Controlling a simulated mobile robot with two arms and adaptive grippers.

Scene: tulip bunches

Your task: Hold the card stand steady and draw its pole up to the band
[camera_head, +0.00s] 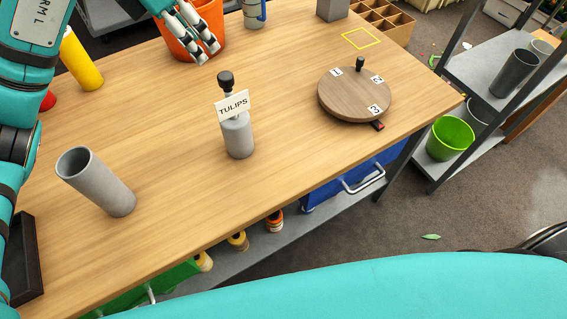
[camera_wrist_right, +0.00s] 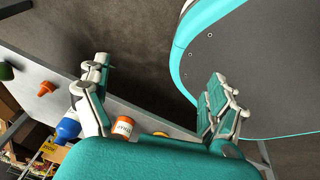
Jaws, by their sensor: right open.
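The card stand (camera_head: 238,137) stands upright on the wooden table in the head view. It has a grey cylindrical base, a short dark pole (camera_head: 228,90) with a black knob on top, and a white card (camera_head: 233,106) reading TULIPS. No band on the pole can be made out; the card covers part of the pole. My left gripper (camera_head: 207,54) is beyond the stand, over the table's far side by the orange bucket, apart from the stand. Its finger spacing is unclear. My right gripper (camera_wrist_right: 158,78) is open and empty in the right wrist view, where the stand does not show.
A tilted grey tube (camera_head: 95,182) is left of the stand on the table (camera_head: 190,215). A round wooden turntable (camera_head: 350,97) with numbered labels is to the right. An orange bucket (camera_head: 182,42) and yellow cylinder (camera_head: 80,60) stand farther back. Table around the stand is clear.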

